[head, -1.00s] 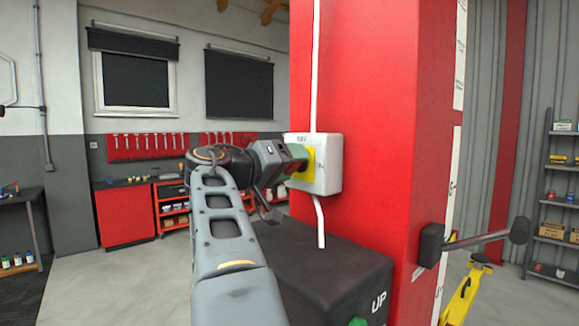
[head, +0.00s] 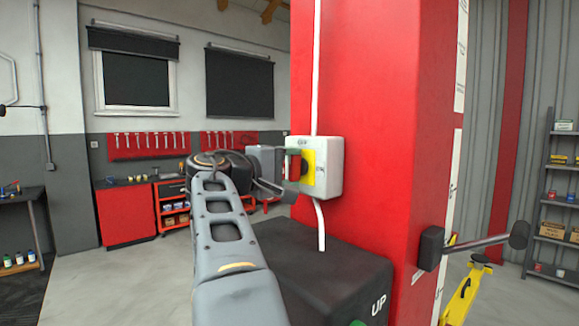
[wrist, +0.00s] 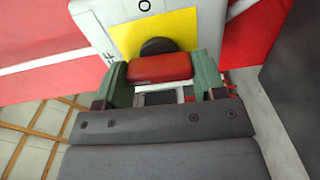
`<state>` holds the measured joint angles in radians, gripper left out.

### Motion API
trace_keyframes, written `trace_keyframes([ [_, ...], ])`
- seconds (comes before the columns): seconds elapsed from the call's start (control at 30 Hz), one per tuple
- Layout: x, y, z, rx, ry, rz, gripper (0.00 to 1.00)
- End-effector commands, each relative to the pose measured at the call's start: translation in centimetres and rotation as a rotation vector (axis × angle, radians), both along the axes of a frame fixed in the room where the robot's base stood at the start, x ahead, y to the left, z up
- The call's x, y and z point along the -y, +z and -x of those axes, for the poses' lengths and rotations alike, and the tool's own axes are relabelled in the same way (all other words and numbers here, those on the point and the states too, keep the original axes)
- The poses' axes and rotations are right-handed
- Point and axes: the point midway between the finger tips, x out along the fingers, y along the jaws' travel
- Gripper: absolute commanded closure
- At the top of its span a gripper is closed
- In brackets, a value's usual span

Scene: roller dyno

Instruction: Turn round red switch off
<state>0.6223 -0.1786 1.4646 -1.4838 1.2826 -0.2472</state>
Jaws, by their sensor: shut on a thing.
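The red switch handle (wrist: 160,68) sits on a dark round base (wrist: 157,46) against a yellow plate (wrist: 150,35) on a pale box. In the wrist view my gripper (wrist: 161,78) has one green finger on each side of the red handle and is shut on it. In the head view the white switch box (head: 328,160) is on the red column, with the yellow plate (head: 310,172) on its front. My gripper (head: 292,165) reaches it from the left; the handle is mostly hidden there. An "O" mark shows above the plate in the wrist view.
The red column (head: 375,130) fills the middle right. A dark box marked UP (head: 335,275) stands below the switch. A dark-ended bar (head: 470,246) sticks out at the right. A white cable (head: 319,225) runs down from the switch box.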

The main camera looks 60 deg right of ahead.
Motion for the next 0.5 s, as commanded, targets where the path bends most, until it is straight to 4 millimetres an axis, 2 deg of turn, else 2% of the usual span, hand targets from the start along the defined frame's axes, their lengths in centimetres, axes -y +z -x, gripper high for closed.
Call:
trace_keyframes([
  [0.5, 0.0, -0.04, 0.0, -0.065, 0.0, -0.021, 0.6],
])
